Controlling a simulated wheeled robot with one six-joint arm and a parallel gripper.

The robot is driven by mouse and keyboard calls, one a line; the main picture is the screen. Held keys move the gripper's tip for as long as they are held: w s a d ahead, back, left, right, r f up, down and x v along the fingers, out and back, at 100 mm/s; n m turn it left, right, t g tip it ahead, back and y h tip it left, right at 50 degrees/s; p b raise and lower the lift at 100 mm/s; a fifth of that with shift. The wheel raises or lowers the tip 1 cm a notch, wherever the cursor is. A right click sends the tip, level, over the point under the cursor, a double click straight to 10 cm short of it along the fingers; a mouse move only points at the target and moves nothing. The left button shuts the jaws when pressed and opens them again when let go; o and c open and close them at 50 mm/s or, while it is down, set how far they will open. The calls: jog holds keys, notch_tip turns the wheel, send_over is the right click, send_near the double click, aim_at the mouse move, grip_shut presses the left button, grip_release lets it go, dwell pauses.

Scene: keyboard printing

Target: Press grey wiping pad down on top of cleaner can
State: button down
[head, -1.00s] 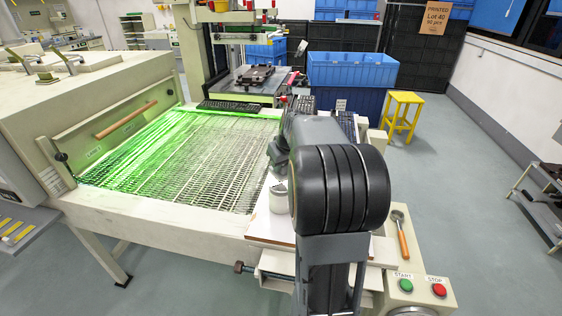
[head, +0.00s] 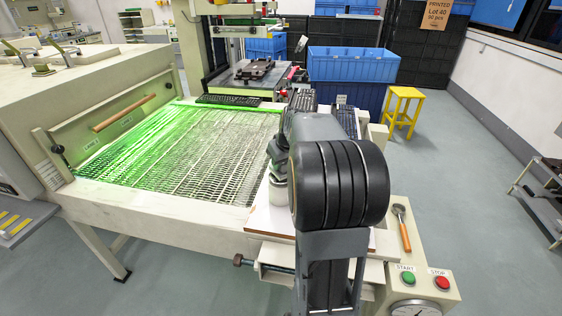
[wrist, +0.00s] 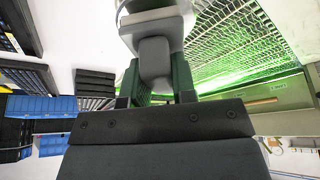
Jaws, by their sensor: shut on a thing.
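The white cleaner can (head: 278,194) stands on the white board at the near right of the conveyor, partly hidden by my arm in the head view. My gripper (wrist: 156,62) is shut on the grey wiping pad (wrist: 155,33), gripping its narrow grey block between two dark green fingers. In the head view my gripper (head: 277,165) is directly above the can, with almost no gap between them. The pad is hard to make out there, so I cannot tell whether it touches the can. A pale curved edge shows beyond the pad in the wrist view.
The wire-mesh conveyor (head: 190,150) lies left, lit green. Keyboards (head: 302,101) lie behind my arm. A wooden-handled tool (head: 402,228) and the START (head: 408,278) and STOP (head: 442,283) buttons are at the right. A yellow stool (head: 403,110) stands on open floor.

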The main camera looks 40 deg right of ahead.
jog(key=shift+f+b, duration=0.7)
jog(key=shift+f, duration=0.15)
dwell(1.2)
jog(key=shift+r, duration=0.15)
jog(key=shift+r+p, duration=2.6)
jog(key=shift+r, duration=0.8)
jog(key=shift+r, duration=0.1)
